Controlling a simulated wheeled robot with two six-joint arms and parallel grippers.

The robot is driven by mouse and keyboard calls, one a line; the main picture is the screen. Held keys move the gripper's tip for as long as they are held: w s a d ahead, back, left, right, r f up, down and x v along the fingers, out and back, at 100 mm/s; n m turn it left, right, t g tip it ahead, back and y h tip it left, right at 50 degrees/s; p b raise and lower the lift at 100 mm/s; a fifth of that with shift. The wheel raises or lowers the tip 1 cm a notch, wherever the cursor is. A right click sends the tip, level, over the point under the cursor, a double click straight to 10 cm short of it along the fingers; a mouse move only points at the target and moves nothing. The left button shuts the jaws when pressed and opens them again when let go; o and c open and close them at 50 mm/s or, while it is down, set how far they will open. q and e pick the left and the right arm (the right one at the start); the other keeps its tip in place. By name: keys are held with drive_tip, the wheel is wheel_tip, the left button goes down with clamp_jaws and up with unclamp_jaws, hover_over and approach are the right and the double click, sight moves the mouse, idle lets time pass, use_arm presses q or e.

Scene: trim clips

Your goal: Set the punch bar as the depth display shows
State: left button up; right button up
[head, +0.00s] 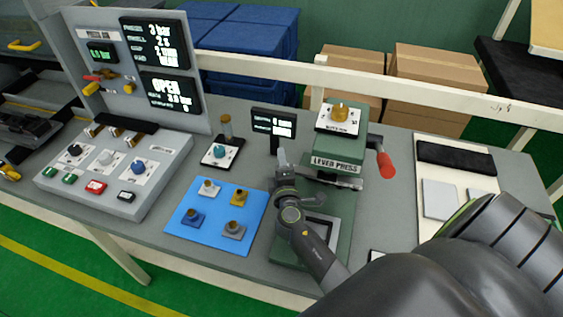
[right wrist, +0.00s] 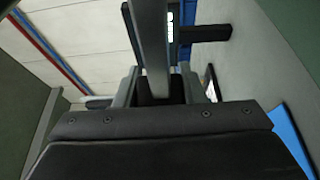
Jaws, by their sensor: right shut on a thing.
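The green lever press (head: 338,165) stands on the bench with a red-ended lever (head: 385,163) at its right. My right gripper (head: 284,172) is at the left side of the press head, shut on a grey bar, which I take to be the punch bar. In the right wrist view the bar (right wrist: 150,40) runs down between the fingers (right wrist: 158,88). In the head view my gripper largely hides the grip. My left gripper is not in view.
A blue mat (head: 217,243) with several knobbed blocks lies left of the press. A grey control console (head: 120,180) and a panel with displays (head: 150,60) stand further left. A pale board (head: 430,155) with plates lies right. My right arm covers the front right.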

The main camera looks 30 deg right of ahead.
clamp_jaws()
drive_tip(key=w+a+b, duration=0.4)
drive_tip(key=w+a, duration=0.1)
drive_tip(key=w, duration=0.1)
drive_tip(key=shift+o, duration=1.5)
unclamp_jaws()
drive_tip(key=shift+w+a+r, duration=0.1)
drive_tip(key=shift+a, duration=0.1)
drive_tip(key=o, duration=0.5)
drive_tip(key=shift+w+a, duration=0.1)
drive_tip(key=shift+w, duration=0.1)
drive_tip(key=shift+c, duration=0.2)
drive_tip(key=shift+s, duration=0.15)
